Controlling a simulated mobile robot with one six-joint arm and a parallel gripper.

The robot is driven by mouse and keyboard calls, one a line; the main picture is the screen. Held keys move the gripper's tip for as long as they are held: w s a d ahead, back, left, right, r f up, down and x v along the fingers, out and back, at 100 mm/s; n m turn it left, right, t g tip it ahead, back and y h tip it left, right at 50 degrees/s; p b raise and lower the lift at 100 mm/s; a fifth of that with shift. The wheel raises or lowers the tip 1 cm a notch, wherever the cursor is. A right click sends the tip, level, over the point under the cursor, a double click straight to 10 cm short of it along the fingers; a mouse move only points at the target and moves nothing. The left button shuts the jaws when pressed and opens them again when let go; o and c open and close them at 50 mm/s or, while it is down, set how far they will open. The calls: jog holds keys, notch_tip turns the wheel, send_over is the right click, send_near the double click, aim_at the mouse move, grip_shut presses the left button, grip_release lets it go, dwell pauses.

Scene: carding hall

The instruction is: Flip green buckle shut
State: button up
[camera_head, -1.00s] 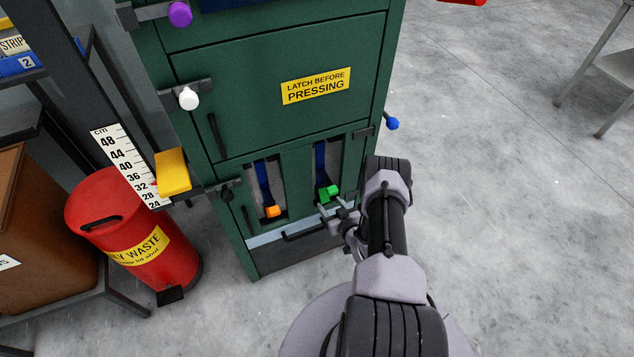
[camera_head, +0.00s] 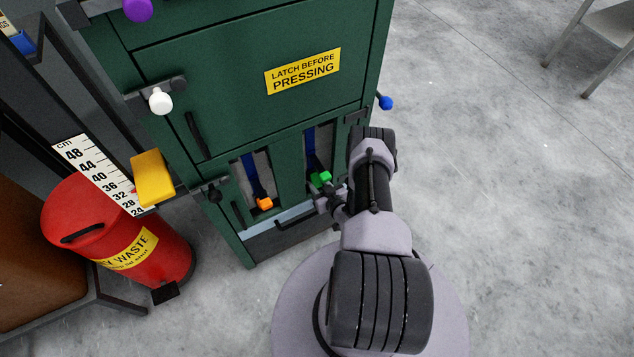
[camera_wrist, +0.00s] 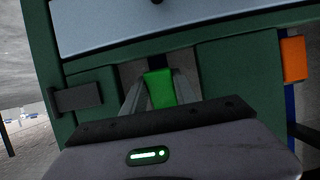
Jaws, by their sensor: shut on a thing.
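The green buckle (camera_head: 320,179) sits at the lower end of a blue strap in the right slot of the green press cabinet (camera_head: 225,85). My gripper (camera_head: 324,190) reaches it from below and in front. In the wrist view the green buckle (camera_wrist: 160,88) lies between my two grey fingers, and my gripper (camera_wrist: 160,95) is shut on it. The buckle's lower part is hidden behind the gripper body in the wrist view.
An orange buckle (camera_head: 265,203) hangs in the left slot. A black handle bar (camera_head: 295,219) lies below the slots. A yellow block (camera_head: 152,178) and red waste bin (camera_head: 150,255) stand left. Open floor (camera_head: 520,220) lies right.

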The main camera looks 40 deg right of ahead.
grip_shut()
jog(key=shift+w+f+t, duration=0.15)
jog(key=shift+f+t, duration=0.1)
jog(key=shift+t, duration=0.45)
jog(key=shift+w+d+t+h, duration=0.1)
jog(key=shift+w+t+h, duration=0.2)
jog(key=shift+t, duration=0.6)
jog(key=o, duration=0.7)
grip_release()
jog(key=shift+o, duration=0.2)
jog(key=v, duration=1.7)
jog(key=shift+s+p, duration=0.2)
jog(key=shift+p, duration=0.15)
